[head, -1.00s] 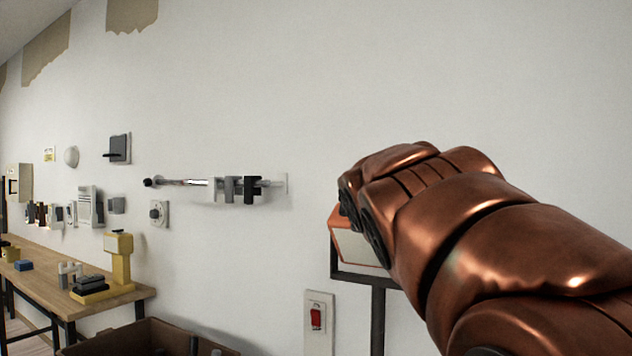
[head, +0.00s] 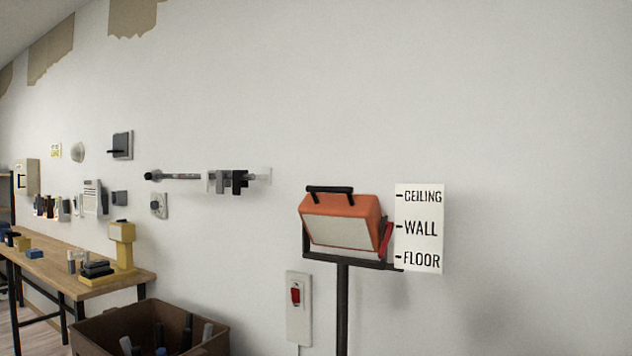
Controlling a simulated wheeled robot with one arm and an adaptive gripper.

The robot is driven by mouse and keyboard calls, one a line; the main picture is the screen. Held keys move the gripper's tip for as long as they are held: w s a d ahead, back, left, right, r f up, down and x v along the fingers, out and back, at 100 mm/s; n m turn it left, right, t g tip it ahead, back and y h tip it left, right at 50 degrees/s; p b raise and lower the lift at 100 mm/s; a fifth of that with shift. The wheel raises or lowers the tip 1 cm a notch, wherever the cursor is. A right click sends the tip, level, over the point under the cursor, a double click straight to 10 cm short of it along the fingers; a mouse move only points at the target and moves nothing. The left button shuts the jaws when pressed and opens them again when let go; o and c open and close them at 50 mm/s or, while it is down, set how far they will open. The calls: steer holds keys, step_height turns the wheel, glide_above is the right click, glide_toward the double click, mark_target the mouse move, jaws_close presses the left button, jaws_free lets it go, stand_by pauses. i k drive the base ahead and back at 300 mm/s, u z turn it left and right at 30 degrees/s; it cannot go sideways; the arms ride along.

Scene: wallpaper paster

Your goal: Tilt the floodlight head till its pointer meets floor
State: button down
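The orange floodlight head (head: 345,207) sits in a dark yoke (head: 322,257) on a post (head: 342,310). Its black handle (head: 330,189) is on top and its pale lens (head: 340,233) faces forward and somewhat down. A red pointer (head: 386,241) shows at its right side, close to the WALL and FLOOR marks; which mark its tip meets is too small to tell. The white label board (head: 420,242) reads CEILING, WALL and FLOOR from top to bottom. My gripper is out of view, and nothing covers the floodlight.
A white switch plate (head: 299,310) with a red rocker is left of the post. A brown box (head: 222,335) holding several items stands lower left. A wooden workbench (head: 60,264) and wall fixtures are farther left. The wall right of the board is bare.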

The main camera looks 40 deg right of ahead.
mark_target(346, 220)
steer(key=u, duration=2.1)
steer(key=k, duration=0.75)
steer(key=z, duration=1.7)
